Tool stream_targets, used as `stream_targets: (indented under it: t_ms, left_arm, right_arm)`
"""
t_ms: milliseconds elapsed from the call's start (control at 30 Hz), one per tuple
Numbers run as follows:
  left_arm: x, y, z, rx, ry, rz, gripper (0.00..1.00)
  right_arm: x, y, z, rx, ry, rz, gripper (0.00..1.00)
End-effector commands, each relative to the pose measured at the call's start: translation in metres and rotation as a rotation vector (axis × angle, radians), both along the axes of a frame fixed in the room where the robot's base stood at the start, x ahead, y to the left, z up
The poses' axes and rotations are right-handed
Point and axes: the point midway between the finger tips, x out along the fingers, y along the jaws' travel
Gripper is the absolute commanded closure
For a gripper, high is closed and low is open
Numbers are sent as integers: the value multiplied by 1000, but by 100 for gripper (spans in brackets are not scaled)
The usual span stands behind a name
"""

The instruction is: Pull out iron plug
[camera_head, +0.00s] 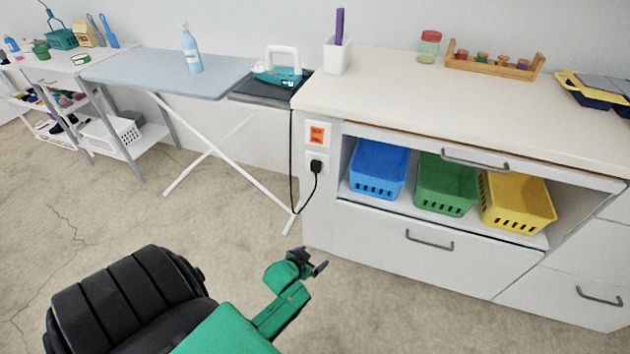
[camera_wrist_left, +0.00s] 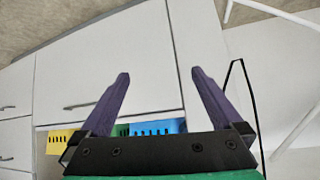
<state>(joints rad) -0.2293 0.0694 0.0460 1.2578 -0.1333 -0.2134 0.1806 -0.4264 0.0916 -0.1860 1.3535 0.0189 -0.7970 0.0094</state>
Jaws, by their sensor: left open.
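The black iron plug (camera_head: 316,166) sits in a white socket plate (camera_head: 311,176) on the side panel of the white cabinet. Its black cord (camera_head: 292,150) hangs from the teal iron (camera_head: 279,72), which rests on the dark end of the ironing board. My left gripper (camera_head: 312,262) is in front of the cabinet, lower in the picture than the plug and apart from it. In the left wrist view my left gripper (camera_wrist_left: 158,85) has its two purple fingers spread with nothing between them. The cord (camera_wrist_left: 240,62) shows there at the right; the plug is not visible. My right gripper is not in view.
An orange-marked plate (camera_head: 317,133) is above the socket. Blue (camera_head: 378,168), green (camera_head: 446,184) and yellow baskets (camera_head: 517,201) stand in the open shelf. The ironing board (camera_head: 150,72) has thin white legs left of the cabinet. The floor in front is clear.

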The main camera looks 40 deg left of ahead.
Motion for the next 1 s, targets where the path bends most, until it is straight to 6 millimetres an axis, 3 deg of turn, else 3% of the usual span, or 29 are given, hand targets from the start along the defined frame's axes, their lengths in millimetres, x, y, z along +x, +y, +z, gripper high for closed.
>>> stream_targets:
  t_ms: [33,100,200,300,433,567,833,1000]
  left_arm:
    - [28,14,-8,7,-101,32,0]
    - [60,35,21,21,-246,78,0]
    - [87,66,73,49,-453,140,0]
    - [92,88,124,76,-619,187,0]
    - [88,101,167,96,-731,216,0]
    - [86,103,181,101,-749,219,0]
    - [88,103,179,100,-746,218,0]
    - [100,107,177,100,-747,217,0]
  right_arm:
    - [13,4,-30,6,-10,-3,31]
    - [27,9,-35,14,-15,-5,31]
    - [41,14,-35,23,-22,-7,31]
    - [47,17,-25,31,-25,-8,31]
    - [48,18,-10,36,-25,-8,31]
    - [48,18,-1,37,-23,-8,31]
    - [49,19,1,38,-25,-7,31]
    - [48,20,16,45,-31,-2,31]
